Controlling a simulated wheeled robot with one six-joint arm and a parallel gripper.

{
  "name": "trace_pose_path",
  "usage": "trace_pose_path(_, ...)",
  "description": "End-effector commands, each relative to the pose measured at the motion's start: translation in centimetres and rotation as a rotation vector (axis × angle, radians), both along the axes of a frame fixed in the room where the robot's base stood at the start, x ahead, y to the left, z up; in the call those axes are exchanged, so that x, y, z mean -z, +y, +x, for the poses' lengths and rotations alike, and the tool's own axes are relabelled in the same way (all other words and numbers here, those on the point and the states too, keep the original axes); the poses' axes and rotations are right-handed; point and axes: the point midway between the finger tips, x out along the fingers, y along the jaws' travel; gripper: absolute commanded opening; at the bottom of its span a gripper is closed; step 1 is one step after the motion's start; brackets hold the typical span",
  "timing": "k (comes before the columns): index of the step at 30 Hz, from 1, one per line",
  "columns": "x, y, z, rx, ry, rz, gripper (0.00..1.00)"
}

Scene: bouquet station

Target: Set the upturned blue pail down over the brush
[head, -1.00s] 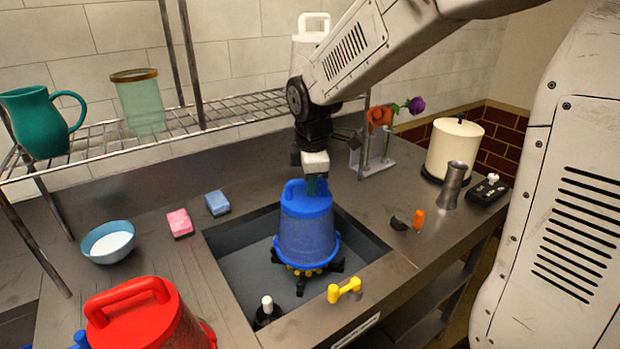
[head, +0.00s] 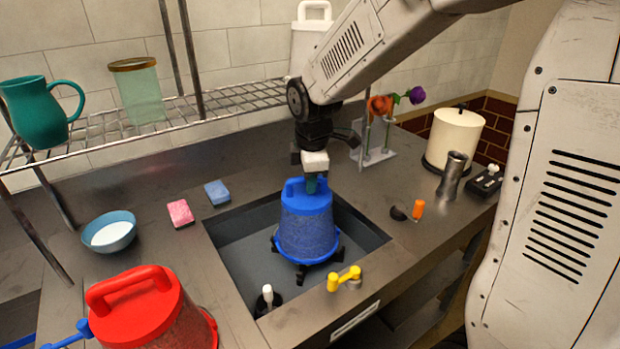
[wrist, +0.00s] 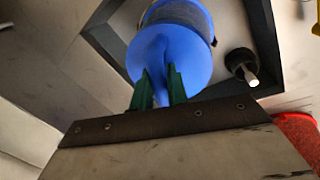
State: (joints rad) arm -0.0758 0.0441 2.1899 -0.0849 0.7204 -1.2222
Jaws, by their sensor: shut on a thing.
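The upturned blue pail (head: 309,228) is in the sink, narrow end up and wide rim down. My gripper (head: 315,183) is shut on the handle on its top, and the wrist view shows both green fingers (wrist: 160,88) on either side of that handle. Black feet (head: 302,274) stick out around the pail's rim; what they belong to is hidden beneath it. A small black thing with an upright white handle (head: 267,292), which looks like a brush, stands in the sink at the pail's front left, apart from it and uncovered.
The sink (head: 240,255) has bare floor left of the pail. A yellow tap (head: 344,279) stands at its front edge. A red pail (head: 140,310), a bowl (head: 109,232) and two sponges (head: 180,213) are to the left. Flowers (head: 380,105) and a white canister (head: 453,138) are behind right.

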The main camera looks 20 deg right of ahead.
Motion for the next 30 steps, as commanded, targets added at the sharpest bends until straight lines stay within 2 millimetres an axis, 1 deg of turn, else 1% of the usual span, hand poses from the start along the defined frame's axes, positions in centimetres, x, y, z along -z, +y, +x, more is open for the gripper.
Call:
trace_pose_path(8, 0.4, 0.0, 0.0, 0.000, 0.000, 0.000, 0.00)
trace_pose_path(30, 2.7, 0.0, 0.0, 0.000, 0.000, 0.000, 0.00)
